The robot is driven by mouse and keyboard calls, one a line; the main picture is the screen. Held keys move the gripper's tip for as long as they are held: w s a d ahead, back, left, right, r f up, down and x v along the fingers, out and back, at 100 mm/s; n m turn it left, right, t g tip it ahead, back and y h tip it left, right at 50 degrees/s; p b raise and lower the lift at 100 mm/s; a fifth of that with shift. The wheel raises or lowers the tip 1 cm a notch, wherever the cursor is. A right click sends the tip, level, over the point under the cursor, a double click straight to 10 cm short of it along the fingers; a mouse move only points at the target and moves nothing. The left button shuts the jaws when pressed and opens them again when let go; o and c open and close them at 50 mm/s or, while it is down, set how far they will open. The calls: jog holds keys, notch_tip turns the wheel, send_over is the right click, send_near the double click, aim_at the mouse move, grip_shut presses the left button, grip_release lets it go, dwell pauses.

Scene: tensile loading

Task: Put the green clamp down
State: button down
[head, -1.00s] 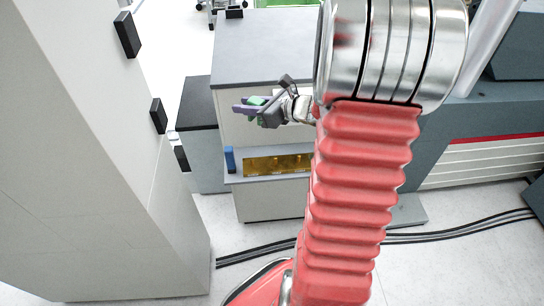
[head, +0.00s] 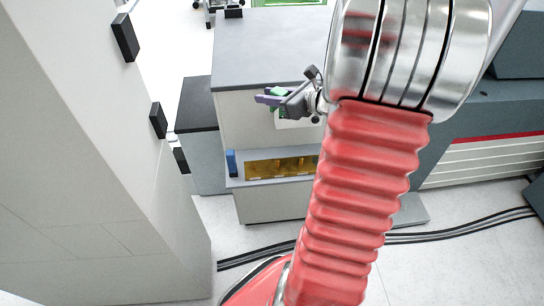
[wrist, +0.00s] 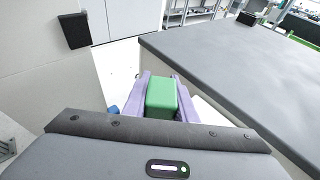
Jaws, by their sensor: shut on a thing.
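The green clamp (wrist: 162,97) sits between the two purple fingers of my gripper (wrist: 160,90) in the wrist view. The fingers touch it from both sides. In the head view my gripper (head: 270,97) is in front of the grey-topped cabinet, near its front edge, and only a little of the green clamp (head: 278,91) shows. The clamp's lower part is hidden in both views.
The cabinet has a bare grey top (head: 265,45) with free room. Below it, a shelf holds a yellow-brown tray (head: 280,167) and a blue object (head: 231,162). A tall pale cabinet with black handles (head: 125,37) stands at left.

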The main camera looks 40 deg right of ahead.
notch_tip(320, 180, down, 21)
jog(key=shift+f, duration=0.15)
dwell(0.6)
jog(key=shift+f, duration=0.1)
jog(key=shift+f, duration=1.75)
jog(key=c, duration=1.5)
grip_release()
jog(key=shift+f, duration=0.1)
jog(key=shift+o, duration=0.2)
jog(key=v, duration=1.2)
